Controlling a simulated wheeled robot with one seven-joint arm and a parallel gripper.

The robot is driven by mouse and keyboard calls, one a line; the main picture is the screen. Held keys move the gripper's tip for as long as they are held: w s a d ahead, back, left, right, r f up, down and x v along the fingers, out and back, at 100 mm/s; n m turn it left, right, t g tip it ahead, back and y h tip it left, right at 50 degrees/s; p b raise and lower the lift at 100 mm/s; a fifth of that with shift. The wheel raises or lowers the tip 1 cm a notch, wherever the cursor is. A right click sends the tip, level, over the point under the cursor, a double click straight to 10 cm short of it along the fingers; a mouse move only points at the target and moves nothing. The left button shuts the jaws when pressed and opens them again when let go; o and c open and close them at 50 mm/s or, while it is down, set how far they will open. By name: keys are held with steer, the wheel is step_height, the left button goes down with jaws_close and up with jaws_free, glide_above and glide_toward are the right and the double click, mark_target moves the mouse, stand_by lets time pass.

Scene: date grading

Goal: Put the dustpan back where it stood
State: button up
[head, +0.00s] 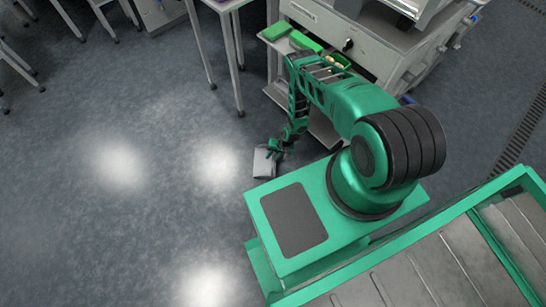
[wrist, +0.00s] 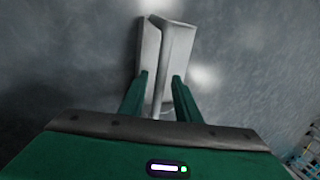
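The dustpan (head: 264,163) is light grey and shows beside the end of my arm, low over or on the floor; I cannot tell which. In the wrist view the dustpan (wrist: 166,40) lies ahead of my gripper (wrist: 160,75), its pan pointing away and its narrow handle running back between the two green fingers. My gripper also shows in the head view (head: 275,149), at the dustpan's upper right edge. The fingers stand apart, one on each side of the handle, with a gap seen beside it. The handle's near end is hidden behind my gripper's body.
A grey machine cabinet (head: 330,25) with green trays (head: 305,41) on its ledge stands beyond my arm. A table with thin legs (head: 236,70) stands left of it. The floor (head: 110,190) on the left is clear. Several chair or table legs stand at the top left.

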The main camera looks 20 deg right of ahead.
steer(key=shift+r, duration=0.1)
steer(key=v, duration=1.2)
stand_by(0.4)
steer(key=shift+s, duration=0.1)
